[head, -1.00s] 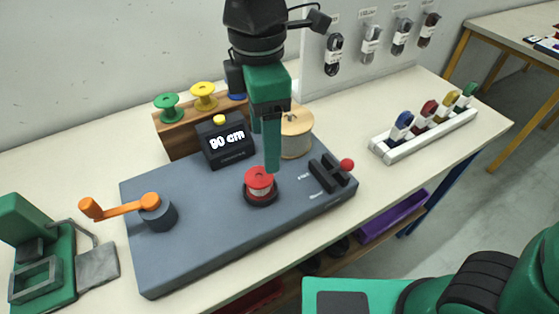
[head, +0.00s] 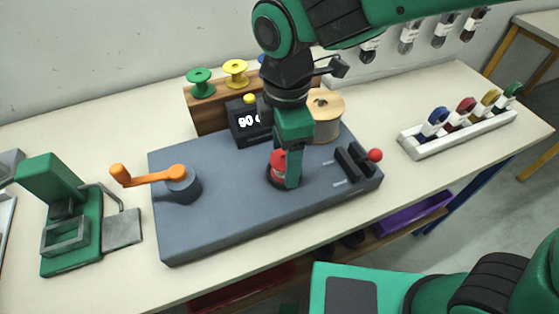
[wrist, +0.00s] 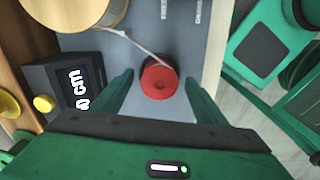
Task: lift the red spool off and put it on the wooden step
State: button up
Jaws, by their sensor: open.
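The red spool (head: 276,160) sits upright on its dark round holder on the grey winding board (head: 225,215). In the head view my gripper partly hides it. In the wrist view the red spool (wrist: 159,80) lies between the tips of my gripper (wrist: 157,88), with a gap on each side. My gripper (head: 287,168) points down at the spool and is open and empty. The wooden step (head: 210,118) stands behind the board, with a green spool (head: 201,82) and a yellow spool (head: 236,72) on top. My arm hides the step's right part.
An orange crank (head: 150,176) is at left, a red-knobbed lever (head: 374,155) at right.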

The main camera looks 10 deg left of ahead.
jog(key=shift+f, duration=0.6)
jog(key=c, duration=1.3)
jog(key=shift+r, duration=0.1)
